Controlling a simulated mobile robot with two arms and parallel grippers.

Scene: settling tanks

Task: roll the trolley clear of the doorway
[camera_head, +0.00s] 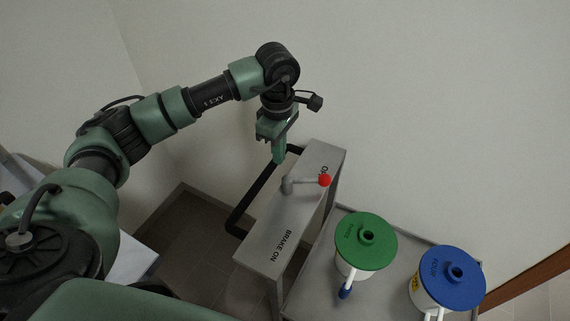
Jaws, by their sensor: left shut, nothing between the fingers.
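The trolley (320,254) is grey metal and stands below and right of centre. Its raised end panel (262,240) carries the words BRAKE ON at the near end and lettering starting "O" at the far end. A grey brake lever (304,182) with a red knob (324,180) points right, its knob over part of the far lettering. A black push handle (253,197) runs along the panel's left side. My left gripper (279,158) is shut and empty at the handle's far end; whether it touches is unclear. My right gripper is out of view.
A green-lidded jug (365,240) and a blue-lidded jug (451,277) stand on the trolley deck. A pale wall (420,100) rises close behind the trolley. A brown wooden strip (530,280) shows at lower right. Dark tiled floor (190,235) lies left of the handle.

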